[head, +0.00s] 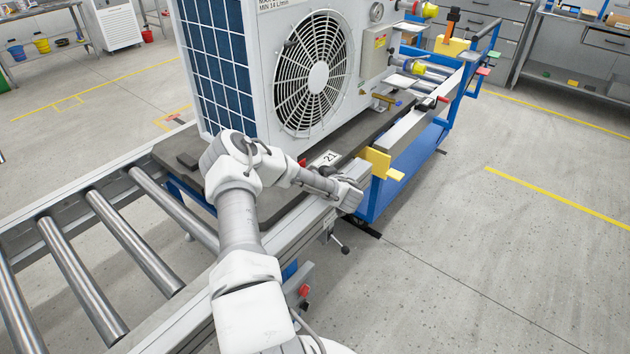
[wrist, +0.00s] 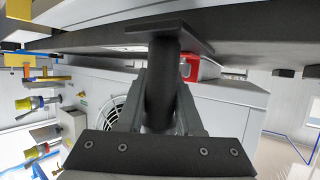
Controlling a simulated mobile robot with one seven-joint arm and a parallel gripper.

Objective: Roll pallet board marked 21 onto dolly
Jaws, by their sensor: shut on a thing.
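The dark pallet board (head: 362,130) carries a large white heat pump unit (head: 255,95) with a round fan grille. A white label reading 21 (head: 329,158) is on its near side. The board lies over the end of the roller conveyor (head: 125,240), and its right end is beside the blue dolly (head: 388,195); how far it overlaps the dolly is unclear. My gripper (head: 348,190) is at the board's near edge, low by the label. In the wrist view my gripper (wrist: 160,112) is shut on a dark upright handle (wrist: 162,75) fixed to a flat plate. The board's underside is hidden.
Yellow blocks (head: 377,162) stand at the dolly's near left corner. A black-knobbed lever (head: 340,243) hangs below the conveyor's end. Pipe fittings with yellow caps (head: 418,70) are beside the unit. Open grey floor lies at right; drawers and benches (head: 580,50) stand behind.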

